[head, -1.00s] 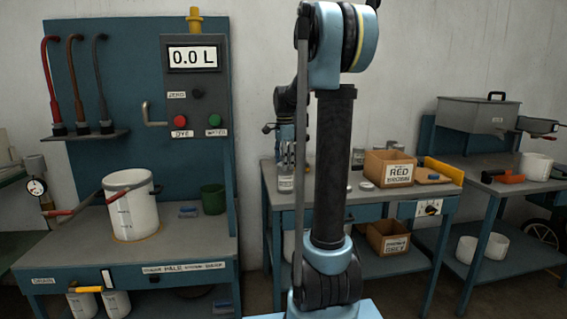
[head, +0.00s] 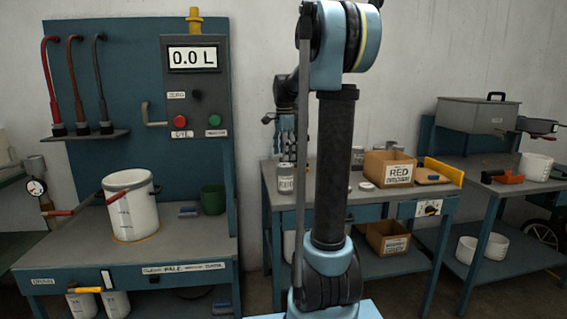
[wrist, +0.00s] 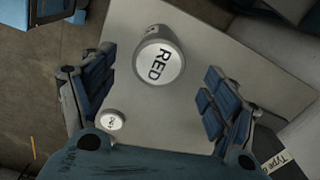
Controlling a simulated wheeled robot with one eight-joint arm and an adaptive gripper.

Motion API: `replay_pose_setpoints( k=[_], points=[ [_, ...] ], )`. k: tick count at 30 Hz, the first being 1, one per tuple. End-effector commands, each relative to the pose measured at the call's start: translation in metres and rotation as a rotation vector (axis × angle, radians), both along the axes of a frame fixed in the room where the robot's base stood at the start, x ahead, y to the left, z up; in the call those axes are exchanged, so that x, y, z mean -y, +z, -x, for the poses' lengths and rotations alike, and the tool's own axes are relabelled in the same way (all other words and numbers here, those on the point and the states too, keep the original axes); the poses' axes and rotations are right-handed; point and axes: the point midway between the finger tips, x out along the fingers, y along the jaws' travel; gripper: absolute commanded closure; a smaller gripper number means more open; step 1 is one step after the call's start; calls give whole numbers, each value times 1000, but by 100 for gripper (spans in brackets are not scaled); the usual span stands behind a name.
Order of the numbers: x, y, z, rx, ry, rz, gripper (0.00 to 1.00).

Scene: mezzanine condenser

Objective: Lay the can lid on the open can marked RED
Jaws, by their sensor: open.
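A can (head: 285,179) stands upright near the left end of the middle bench. A smaller white disc with dark, unreadable lettering (wrist: 111,122) shows near the left finger.
Another grey can (head: 357,156) stands at the back. My arm hides part of the bench.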

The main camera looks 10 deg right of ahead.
Motion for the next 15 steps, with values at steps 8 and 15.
replay_pose_setpoints(
  k=[8, 15],
  points=[
    [0, 51, 0, -1, 0, 0, 20],
    [0, 76, -1, -1, 0, 0, 20]
  ],
)
